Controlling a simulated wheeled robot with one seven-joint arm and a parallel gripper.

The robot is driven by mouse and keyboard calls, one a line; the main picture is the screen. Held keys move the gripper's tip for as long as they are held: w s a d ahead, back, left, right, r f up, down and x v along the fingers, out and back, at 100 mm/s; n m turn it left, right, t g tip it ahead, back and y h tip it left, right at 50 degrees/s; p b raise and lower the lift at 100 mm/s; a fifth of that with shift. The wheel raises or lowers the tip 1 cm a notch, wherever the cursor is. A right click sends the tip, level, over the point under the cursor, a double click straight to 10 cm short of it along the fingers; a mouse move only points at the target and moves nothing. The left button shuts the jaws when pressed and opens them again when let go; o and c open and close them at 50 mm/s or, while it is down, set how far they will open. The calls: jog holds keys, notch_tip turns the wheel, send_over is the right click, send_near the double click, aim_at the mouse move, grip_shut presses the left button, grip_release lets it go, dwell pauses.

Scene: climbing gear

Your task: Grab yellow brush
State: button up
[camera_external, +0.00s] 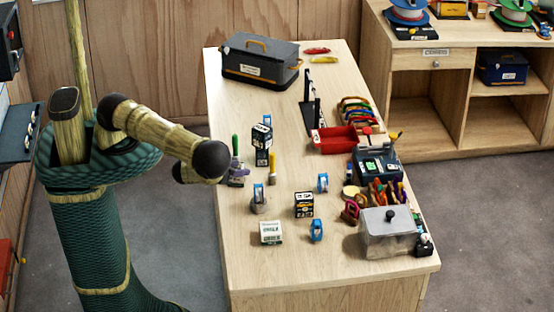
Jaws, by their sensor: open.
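A slim yellow upright piece with a greyish lower end, which looks like the yellow brush (272,168), stands on the wooden table (240,235), left of its middle. It is small, and I cannot make out bristles. My arm reaches in from the left, and its dark rounded joint is at the table's left edge, left of the yellow piece. Nothing is seen touching the yellow piece.
A dark box with white print (262,147) stands close behind the yellow piece. A green-topped item (235,147) stands to its left, near my arm. Blue tape dispensers and small boxes stand in front. A red tray (333,140) and a grey metal box (388,234) are right.

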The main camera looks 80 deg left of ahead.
aim_at(271, 164)
jog(key=b+x, duration=0.9)
jog(key=b, duration=0.4)
jog(key=shift+w+a+f, duration=0.2)
jog(key=shift+w, duration=0.05)
jog(key=shift+w+a, duration=0.45)
jog(key=shift+w, duration=0.3)
jog(key=shift+w+a+f, duration=0.15)
jog(key=shift+w+f, duration=0.15)
jog(key=shift+w, duration=0.05)
jog(key=shift+s, duration=0.1)
jog(key=shift+p, duration=0.3)
